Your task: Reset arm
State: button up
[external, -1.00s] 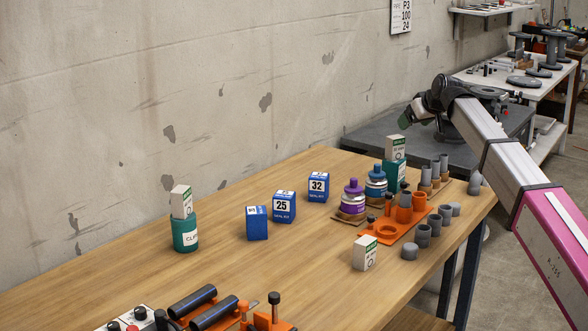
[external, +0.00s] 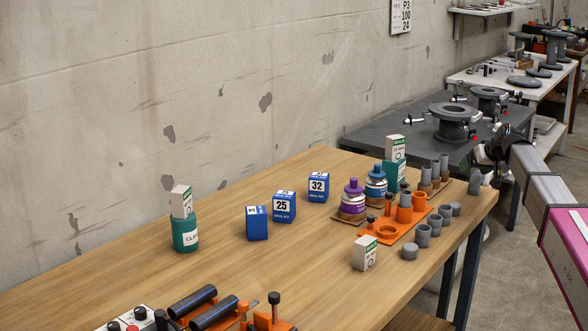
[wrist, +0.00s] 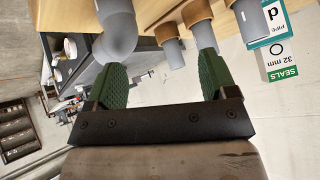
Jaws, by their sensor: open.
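My gripper (wrist: 161,68) is open in the wrist view, its two green ribbed fingers wide apart with nothing held between them. A grey elbow fitting (wrist: 117,32) shows near the left finger, and grey pipe pieces with tan collars (wrist: 170,44) show beyond the fingers; I cannot tell the exact gap. In the external view my arm comes in from the right edge, and its dark wrist is beside the right end of the wooden table (external: 330,260). The fingers are not clear there.
An orange fixture (external: 387,231), purple and blue bottles (external: 353,199), grey fittings (external: 423,236) and a white box (external: 365,253) crowd the table's right end. Blue boxes (external: 284,206) stand mid-table. A dark bench with round flanged parts (external: 455,122) is behind.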

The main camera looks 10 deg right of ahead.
jog(key=s+d+f+m, duration=0.3)
jog(key=s+d+f, duration=0.4)
jog(key=d+f, duration=0.45)
jog(key=s+a+f+g+h, duration=0.1)
jog(key=s+a+f+g, duration=0.1)
jog(key=s+a+f, duration=0.4)
jog(key=s+a+f+n+g+h, duration=0.1)
jog(key=s+a+f+g, duration=0.2)
jog(key=s+a+f, duration=0.4)
jog(key=s+a+f+g+h, duration=0.1)
jog(key=s+a+f, duration=0.5)
jog(key=s, duration=1.1)
jog(key=a+g, duration=0.1)
jog(key=a, duration=0.2)
jog(key=shift+s+f+n+g, duration=0.15)
jog(key=shift+s+n+g, duration=0.1)
jog(key=shift+n+g, duration=0.05)
